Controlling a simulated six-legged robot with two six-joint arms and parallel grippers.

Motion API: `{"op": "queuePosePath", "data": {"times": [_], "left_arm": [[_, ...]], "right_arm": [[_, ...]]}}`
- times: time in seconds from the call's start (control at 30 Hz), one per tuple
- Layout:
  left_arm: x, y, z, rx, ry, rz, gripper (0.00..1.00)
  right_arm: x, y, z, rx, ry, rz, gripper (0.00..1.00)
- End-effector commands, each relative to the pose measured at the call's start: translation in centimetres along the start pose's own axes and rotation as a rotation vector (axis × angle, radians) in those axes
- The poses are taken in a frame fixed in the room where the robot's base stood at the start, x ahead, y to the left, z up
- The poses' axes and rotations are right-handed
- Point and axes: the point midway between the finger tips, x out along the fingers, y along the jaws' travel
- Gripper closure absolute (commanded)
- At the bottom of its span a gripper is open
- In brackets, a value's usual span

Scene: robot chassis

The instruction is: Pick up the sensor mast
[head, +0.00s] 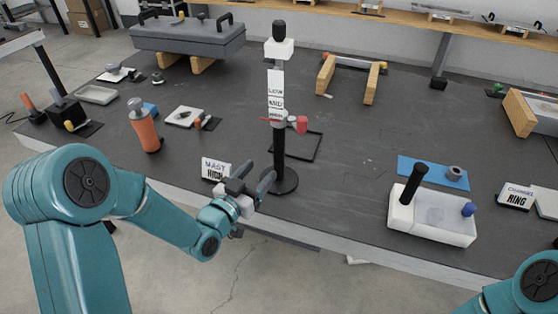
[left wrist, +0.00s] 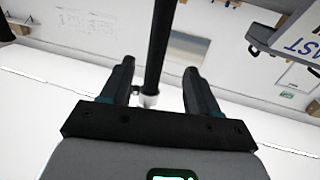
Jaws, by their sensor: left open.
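The sensor mast (head: 279,150) stands upright on a round black base near the table's front edge. My left gripper (head: 256,174) is open and empty, low and just left of the pole, beside the MAST HIGH sign (head: 215,169). In the left wrist view the dark pole (left wrist: 160,40) shows between the two spread fingers (left wrist: 159,68); contact cannot be told. My right gripper is out of view; only part of that arm shows at the bottom right.
An orange cylinder (head: 145,130) stands left of the sign. A white tray (head: 433,222) with a black handle and blue knob sits right of the mast, near a blue mat (head: 420,173) and a RING sign (head: 515,198). A grey case (head: 187,40) is at the back. Table between mast and tray is clear.

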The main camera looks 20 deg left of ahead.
Motion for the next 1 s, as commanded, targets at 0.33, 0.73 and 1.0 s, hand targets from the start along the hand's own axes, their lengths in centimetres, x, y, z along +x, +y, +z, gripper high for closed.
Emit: {"op": "queuePosePath", "data": {"times": [0.33, 0.73, 1.0], "left_arm": [[6.4, 0.1, 0.0, -0.001, -0.002, 0.001, 0.39], [11.3, 0.3, -0.1, -0.001, -0.002, 0.0, 0.39], [12.0, 0.3, 0.1, -0.002, -0.004, 0.0, 0.39]], "right_arm": [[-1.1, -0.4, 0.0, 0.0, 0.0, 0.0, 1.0], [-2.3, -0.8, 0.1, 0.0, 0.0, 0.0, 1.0], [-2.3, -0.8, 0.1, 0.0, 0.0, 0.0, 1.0]]}}
